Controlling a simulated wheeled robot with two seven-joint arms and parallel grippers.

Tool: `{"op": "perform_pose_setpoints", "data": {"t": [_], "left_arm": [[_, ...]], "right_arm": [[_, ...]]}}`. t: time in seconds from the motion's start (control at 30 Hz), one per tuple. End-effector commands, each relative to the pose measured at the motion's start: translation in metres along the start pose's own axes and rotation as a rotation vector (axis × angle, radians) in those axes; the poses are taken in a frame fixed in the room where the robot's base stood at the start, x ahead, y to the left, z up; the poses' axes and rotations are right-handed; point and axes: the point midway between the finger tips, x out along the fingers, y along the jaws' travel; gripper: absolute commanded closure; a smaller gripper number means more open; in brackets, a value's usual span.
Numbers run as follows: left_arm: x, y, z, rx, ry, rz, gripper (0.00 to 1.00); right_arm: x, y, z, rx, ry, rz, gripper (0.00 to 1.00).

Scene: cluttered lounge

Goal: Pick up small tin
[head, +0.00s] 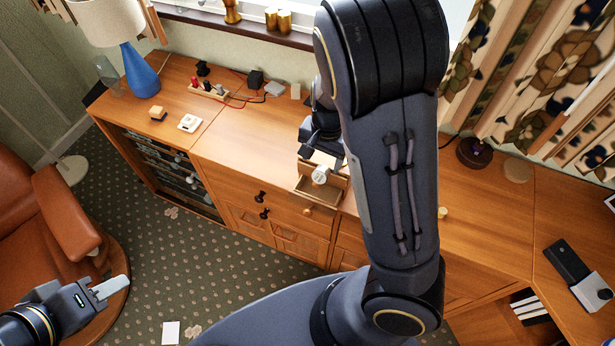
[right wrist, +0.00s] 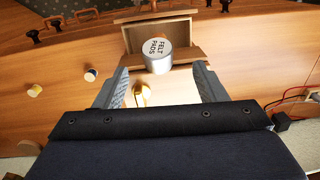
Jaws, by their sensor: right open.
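The small tin is a short silver cylinder with a white lid reading "FELT PADS" (right wrist: 157,55). The box (right wrist: 160,31) lies behind the tin in the right wrist view. There my right gripper (right wrist: 162,72) is open, its fingers spread on either side, with the tin near their tips. I see no grip on it. My left gripper (head: 108,286) is low at the left, far from the tin; its jaw gap is unclear.
A small gold object (right wrist: 142,92) shows between my right fingers. A leather armchair (head: 60,215) stands at left. My right arm hides the sideboard's middle.

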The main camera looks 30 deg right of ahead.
Motion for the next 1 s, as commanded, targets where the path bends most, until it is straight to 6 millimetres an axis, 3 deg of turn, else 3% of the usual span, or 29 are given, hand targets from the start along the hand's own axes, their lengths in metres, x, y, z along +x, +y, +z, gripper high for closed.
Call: {"op": "perform_pose_setpoints", "data": {"t": [0.5,0.8,1.0], "left_arm": [[0.009,-0.004,0.004,0.0,0.0,0.0,0.64],[0.009,-0.004,0.004,0.0,0.0,0.0,0.64],[0.009,-0.004,0.004,0.0,0.0,0.0,0.64]], "right_arm": [[0.069,0.004,0.004,0.001,-0.004,0.003,0.35],[0.073,0.003,0.004,-0.001,-0.004,0.0,0.35],[0.073,0.003,0.004,-0.001,-0.004,0.0,0.6]]}}
